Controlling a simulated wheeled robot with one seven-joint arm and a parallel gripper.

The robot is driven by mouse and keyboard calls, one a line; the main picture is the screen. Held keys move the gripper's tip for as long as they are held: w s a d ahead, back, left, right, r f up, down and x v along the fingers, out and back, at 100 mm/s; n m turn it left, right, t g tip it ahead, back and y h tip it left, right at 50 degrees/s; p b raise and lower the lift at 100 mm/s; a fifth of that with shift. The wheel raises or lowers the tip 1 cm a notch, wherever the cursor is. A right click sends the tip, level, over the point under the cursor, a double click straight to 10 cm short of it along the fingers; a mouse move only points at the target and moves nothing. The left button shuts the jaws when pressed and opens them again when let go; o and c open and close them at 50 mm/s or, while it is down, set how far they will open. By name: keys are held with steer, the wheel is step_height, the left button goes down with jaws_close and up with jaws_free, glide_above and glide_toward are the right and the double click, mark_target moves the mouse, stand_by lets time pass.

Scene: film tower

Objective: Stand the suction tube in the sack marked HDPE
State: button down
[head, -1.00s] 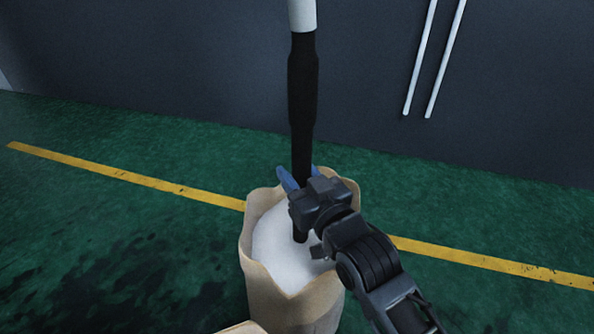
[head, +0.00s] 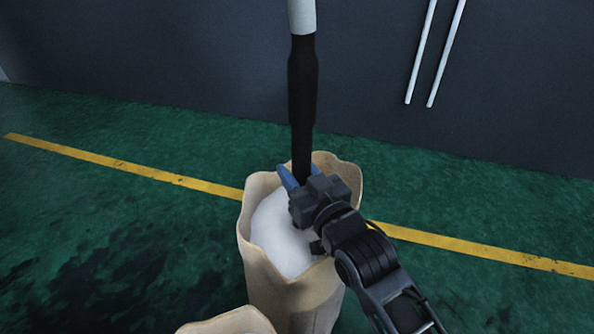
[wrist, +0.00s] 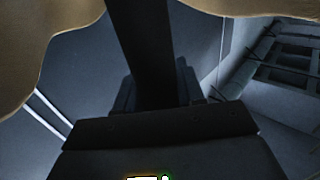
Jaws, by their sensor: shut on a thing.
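The suction tube (head: 303,95) is a black upright tube with a pale hose (head: 302,16) at its top. My gripper (head: 297,181) is shut on the tube's lower part, at the mouth of an open tan sack (head: 297,295) filled with white material (head: 277,228). The tube's lower end is hidden behind my gripper, so I cannot tell how deep it reaches. No marking on the sack is readable. In the wrist view the dark tube (wrist: 146,50) runs between my fingers, with the sack's rim (wrist: 40,40) at the upper left.
A second tan sack (head: 232,322) shows at the bottom edge, in front of the first. Two white pipes (head: 432,55) run along the dark wall (head: 170,60). The green floor (head: 110,210) with a yellow line (head: 110,163) is clear to the left.

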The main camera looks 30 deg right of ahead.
steer(key=c, duration=1)
jaws_free()
steer(key=shift+r, duration=0.1)
steer(key=o, duration=0.4)
step_height(320, 180, up, 30)
steer(key=p, duration=2)
steer(key=s+f+g+p, duration=0.1)
steer(key=s+f, duration=0.4)
steer(key=s, duration=0.5)
steer(key=s+f+g+p, duration=0.1)
steer(key=s+f, duration=0.4)
steer(key=s, duration=0.5)
steer(key=s+r+g+p, duration=0.1)
steer(key=s+r+p, duration=0.1)
steer(key=s, duration=1.8)
steer(key=shift+s+r, duration=0.25)
steer(key=shift+r, duration=0.4)
